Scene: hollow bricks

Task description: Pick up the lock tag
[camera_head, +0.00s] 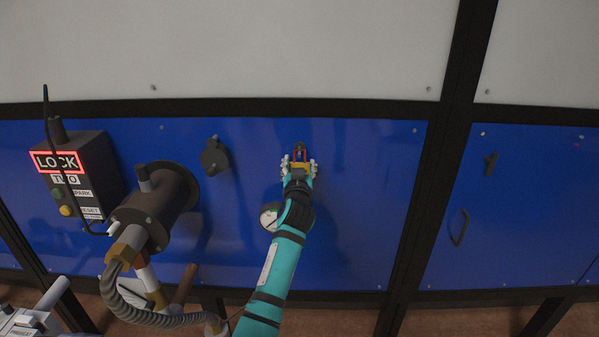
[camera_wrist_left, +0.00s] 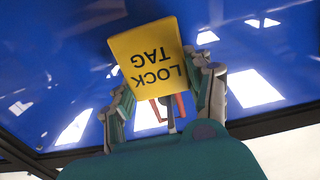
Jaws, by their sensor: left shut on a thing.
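The lock tag (camera_wrist_left: 148,58) is a yellow plate with black lettering that reads upside down in the left wrist view. It sits between the fingers of my left gripper (camera_wrist_left: 166,86), which is shut on it. A thin red part shows below the plate. In the head view the tag (camera_head: 301,166) is a small yellow and red patch at the end of my teal left arm, in front of the blue panel. A small dark fitting (camera_head: 300,148) shows just above it; I cannot tell whether the tag touches it. My right gripper is not in view.
A round gauge (camera_head: 268,217) is partly hidden behind my left arm. A dark bracket (camera_head: 214,156), a large black pipe fitting (camera_head: 158,208) and a control box with a lit LOCK sign (camera_head: 59,162) stand to the left.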

